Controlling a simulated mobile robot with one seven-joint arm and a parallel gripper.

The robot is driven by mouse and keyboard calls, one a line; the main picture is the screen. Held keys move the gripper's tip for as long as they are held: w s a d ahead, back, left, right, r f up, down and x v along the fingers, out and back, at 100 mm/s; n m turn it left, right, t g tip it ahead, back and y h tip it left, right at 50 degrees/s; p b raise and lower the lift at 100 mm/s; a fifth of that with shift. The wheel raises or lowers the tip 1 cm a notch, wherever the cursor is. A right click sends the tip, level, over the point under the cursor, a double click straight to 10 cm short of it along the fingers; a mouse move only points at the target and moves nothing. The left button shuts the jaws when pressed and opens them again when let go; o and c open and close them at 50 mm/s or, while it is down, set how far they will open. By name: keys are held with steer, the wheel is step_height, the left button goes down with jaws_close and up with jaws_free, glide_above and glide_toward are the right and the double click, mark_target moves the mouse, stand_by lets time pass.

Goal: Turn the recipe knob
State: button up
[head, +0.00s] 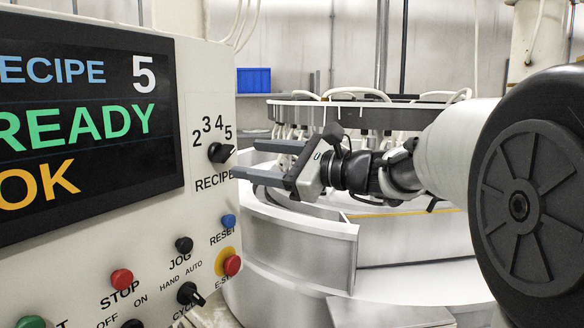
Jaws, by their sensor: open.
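The recipe knob (221,153) is a black rotary knob on the cream control panel, above the label RECIPE and beside the numbers 2, 3, 4 and 5. Its pointer aims right, below the 5. The display (85,120) reads RECIPE 5, READY and OK. My gripper (246,160) is open, with its two grey fingers pointing left toward the knob, one higher and one lower. The fingertips are close to the knob on its right side. I see nothing between the fingers; whether a fingertip touches the knob or panel, I cannot tell.
Below the knob on the panel are a blue reset button (229,221), a red emergency stop (232,265), a black jog knob (184,245), a cycle switch (190,294) and a red stop button (122,279). A round white machine (400,255) stands behind my arm. A blue bin (254,80) is farther back.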

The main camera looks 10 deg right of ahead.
steer(key=v, duration=1.1)
steer(key=shift+b, duration=0.3)
